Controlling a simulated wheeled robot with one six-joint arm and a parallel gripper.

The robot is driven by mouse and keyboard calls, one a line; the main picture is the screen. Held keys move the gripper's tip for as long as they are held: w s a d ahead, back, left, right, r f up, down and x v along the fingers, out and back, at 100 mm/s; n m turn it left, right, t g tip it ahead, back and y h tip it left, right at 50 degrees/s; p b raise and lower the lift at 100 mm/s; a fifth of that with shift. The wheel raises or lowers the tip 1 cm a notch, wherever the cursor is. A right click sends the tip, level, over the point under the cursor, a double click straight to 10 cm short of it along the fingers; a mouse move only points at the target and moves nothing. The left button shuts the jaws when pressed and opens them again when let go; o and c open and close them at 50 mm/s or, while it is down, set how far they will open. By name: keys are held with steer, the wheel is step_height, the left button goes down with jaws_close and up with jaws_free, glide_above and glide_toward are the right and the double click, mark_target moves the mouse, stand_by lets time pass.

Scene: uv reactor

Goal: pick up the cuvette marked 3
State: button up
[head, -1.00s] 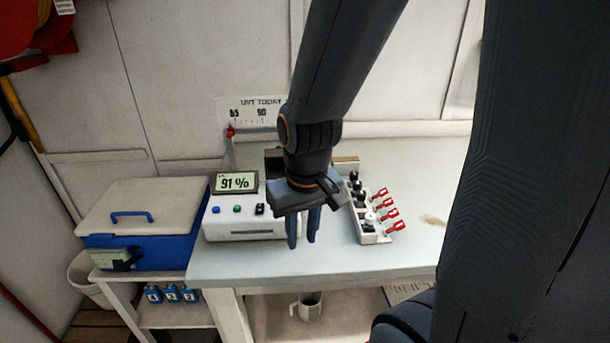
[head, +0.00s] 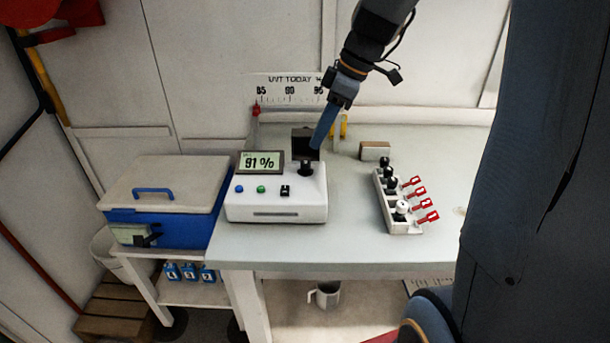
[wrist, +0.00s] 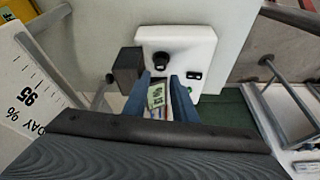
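No mark 3 can be read on any cuvette. A white rack (head: 406,228) on the bench holds several small dark-capped pieces and one white-capped piece (head: 401,208); whether these are the cuvettes I cannot tell. A black round cap (head: 306,167) stands in the top of the white meter (head: 275,207); it also shows in the wrist view (wrist: 160,62). My gripper (head: 323,135) is above the back of the meter, left of the rack and apart from it. In the wrist view my gripper (wrist: 164,82) has its blue fingers apart, with no held object visible.
Red tags (head: 428,217) stick out right of the rack. A tan block (head: 374,151) lies behind it. A black box (head: 303,142) stands behind the meter. A blue cooler (head: 165,232) stands at left, with small blue bottles (head: 189,272) below. The bench between meter and rack is clear.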

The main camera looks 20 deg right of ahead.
mark_target(306, 162)
steer(key=shift+p+x, duration=1.3)
steer(key=shift+x, duration=2.5)
steer(key=shift+d, duration=0.1)
jaws_close()
